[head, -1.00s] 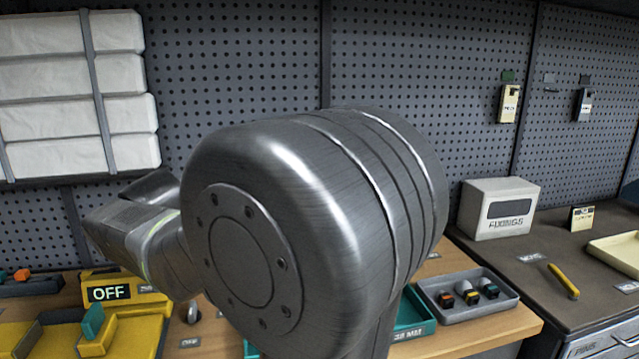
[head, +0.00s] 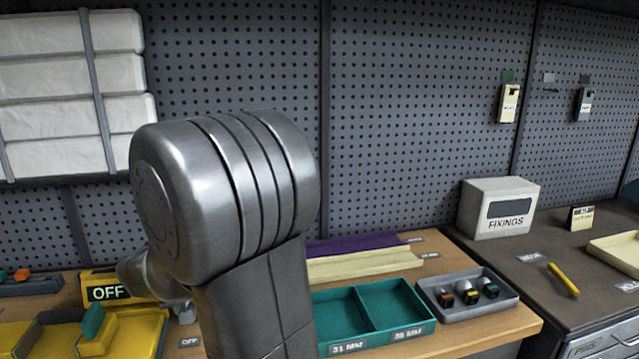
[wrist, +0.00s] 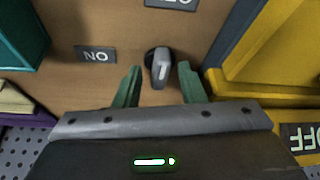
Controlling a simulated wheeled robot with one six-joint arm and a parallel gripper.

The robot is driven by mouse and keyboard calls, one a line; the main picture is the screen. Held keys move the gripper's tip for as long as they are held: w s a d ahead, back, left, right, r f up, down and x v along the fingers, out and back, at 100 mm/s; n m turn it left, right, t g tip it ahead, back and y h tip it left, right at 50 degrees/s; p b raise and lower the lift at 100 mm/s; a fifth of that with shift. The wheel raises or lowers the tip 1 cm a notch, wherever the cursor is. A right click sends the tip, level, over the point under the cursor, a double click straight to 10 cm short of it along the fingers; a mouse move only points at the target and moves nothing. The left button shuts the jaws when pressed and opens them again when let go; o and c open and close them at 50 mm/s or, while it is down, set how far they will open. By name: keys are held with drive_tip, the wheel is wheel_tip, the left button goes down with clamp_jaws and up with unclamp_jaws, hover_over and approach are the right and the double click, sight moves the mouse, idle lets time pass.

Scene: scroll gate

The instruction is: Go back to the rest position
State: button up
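My gripper (wrist: 160,88) shows in the wrist view with its two green fingers spread apart. A small grey lever or knob (wrist: 160,68) with a pale stripe stands between and just beyond the fingertips, with a gap on each side. An upside-down label (wrist: 96,55), seemingly ON, lies beside it, and another label (wrist: 172,3) is cut off at the top edge.
A yellow unit (head: 125,284) with an OFF display stands at the left of the bench. A teal two-part tray (head: 368,312) and a grey tray (head: 468,294) with several small parts are on the right. A fixings box (head: 498,208) stands on the side counter.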

drive_tip(key=shift+n+g+y+p, duration=0.35)
drive_tip(key=shift+n+p, duration=0.3)
drive_tip(key=shift+n, duration=0.75)
drive_tip(key=shift+w+d+n+g+y, duration=0.1)
drive_tip(key=shift+n+g+y, duration=0.25)
drive_tip(key=shift+n, duration=0.95)
